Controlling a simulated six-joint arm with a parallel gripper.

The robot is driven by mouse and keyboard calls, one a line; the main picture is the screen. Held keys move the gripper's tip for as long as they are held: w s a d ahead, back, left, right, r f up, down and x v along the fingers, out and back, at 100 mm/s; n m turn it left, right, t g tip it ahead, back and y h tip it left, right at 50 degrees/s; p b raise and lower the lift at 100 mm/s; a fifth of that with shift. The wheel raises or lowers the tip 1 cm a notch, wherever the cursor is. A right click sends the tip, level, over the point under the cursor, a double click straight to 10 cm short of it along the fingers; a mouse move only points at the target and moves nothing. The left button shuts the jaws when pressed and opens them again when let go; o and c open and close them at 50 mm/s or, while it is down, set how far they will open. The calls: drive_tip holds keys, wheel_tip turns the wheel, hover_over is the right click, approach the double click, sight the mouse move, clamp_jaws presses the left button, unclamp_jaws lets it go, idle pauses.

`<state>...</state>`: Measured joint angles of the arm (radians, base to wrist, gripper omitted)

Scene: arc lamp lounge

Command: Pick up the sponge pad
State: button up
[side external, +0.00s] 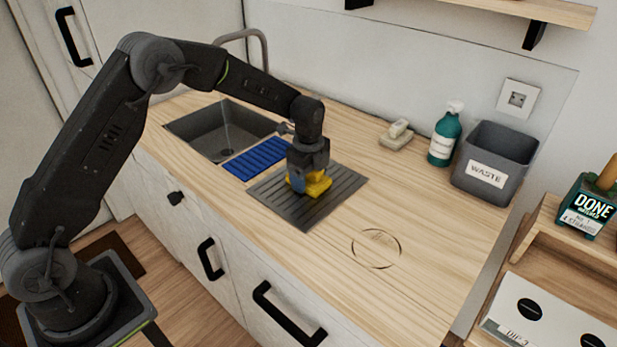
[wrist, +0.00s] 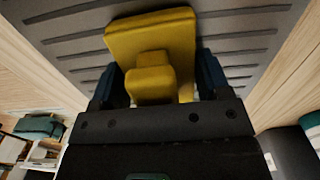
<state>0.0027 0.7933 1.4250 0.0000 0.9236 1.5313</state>
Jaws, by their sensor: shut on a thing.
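The yellow sponge pad (side external: 317,184) is at the grey ribbed drain mat (side external: 335,203) on the counter. It has a flat base with a raised grip block on top. In the wrist view the sponge pad (wrist: 170,32) sits between the two blue fingers of my gripper (wrist: 160,85), which are shut on its raised block. My gripper (side external: 302,182) points down at the mat in the side view and hides part of the pad. I cannot tell whether the pad's base touches the mat.
A sink (side external: 215,130) and a blue ribbed mat (side external: 258,157) lie to the left. A beige brush-like block (side external: 396,136), a green spray bottle (side external: 445,137) and a grey waste bin (side external: 492,165) stand at the back right. The counter's front right, with a marked circle (side external: 376,248), is clear.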

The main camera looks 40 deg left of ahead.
drive_tip(key=shift+r, duration=0.45)
wheel_tip(320, 180, up, 4)
drive_tip(key=shift+a+f, duration=0.15)
drive_tip(key=s+a+r, duration=0.5)
drive_tip(key=a+r, duration=0.1)
drive_tip(key=a, duration=0.4)
drive_tip(key=shift+a+r, duration=0.15)
drive_tip(key=shift+r, duration=0.1)
drive_tip(key=o, duration=0.5)
drive_tip(key=shift+c, duration=0.2)
drive_tip(key=c, duration=0.3)
drive_tip(key=s+a+r+t+y, duration=0.1)
drive_tip(key=s+a+t+y, duration=0.15)
drive_tip(key=a, duration=0.55)
drive_tip(key=s+a+t+y, duration=0.1)
drive_tip(key=s+a+t, duration=0.15)
drive_tip(key=a, duration=0.55)
drive_tip(key=shift+c, duration=0.2)
drive_tip(key=w+a+f, duration=0.2)
drive_tip(key=w+a, duration=0.5)
drive_tip(key=w, duration=0.5)
drive_tip(key=shift+w+a+f, duration=0.25)
drive_tip(key=shift+w+f, duration=0.05)
